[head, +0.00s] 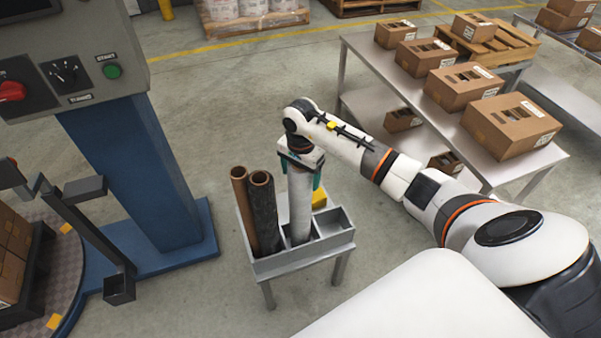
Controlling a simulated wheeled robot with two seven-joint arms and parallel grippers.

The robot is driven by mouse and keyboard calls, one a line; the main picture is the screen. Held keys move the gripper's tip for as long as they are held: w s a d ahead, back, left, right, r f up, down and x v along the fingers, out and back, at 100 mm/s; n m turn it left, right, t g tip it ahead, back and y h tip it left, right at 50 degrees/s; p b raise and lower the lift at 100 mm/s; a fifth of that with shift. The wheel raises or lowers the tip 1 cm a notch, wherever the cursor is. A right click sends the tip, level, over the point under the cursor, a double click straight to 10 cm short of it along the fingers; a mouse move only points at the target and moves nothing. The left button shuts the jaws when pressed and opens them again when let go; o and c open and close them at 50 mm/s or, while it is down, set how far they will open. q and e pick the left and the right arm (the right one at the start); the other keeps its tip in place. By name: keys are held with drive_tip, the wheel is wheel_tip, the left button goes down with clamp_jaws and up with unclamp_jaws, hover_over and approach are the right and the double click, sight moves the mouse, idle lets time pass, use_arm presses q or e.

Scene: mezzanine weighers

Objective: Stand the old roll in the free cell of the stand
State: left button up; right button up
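A grey sheet-metal stand (300,262) with several cells is at the centre of the head view. A brown tube (241,200) and a dark roll (264,215) stand in its left part. A pale whitish roll (300,210) is upright, its lower end inside a middle cell; its foot is hidden by the stand's front wall. My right gripper (300,168) points down over this roll's top, teal fingers on both sides. Whether they press on it is unclear. The right front cell (332,224) looks empty. My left gripper is out of view.
A yellow block (319,197) is behind the pale roll. A blue machine column (130,165) with a control panel (75,70) is to the left. A grey table (420,110) with cardboard boxes is to the right. The floor behind the stand is clear.

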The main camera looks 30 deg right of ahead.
wheel_tip(320, 180, up, 12)
drive_tip(key=shift+r+b, duration=0.1)
drive_tip(key=shift+b, duration=0.65)
drive_tip(key=shift+a, duration=0.1)
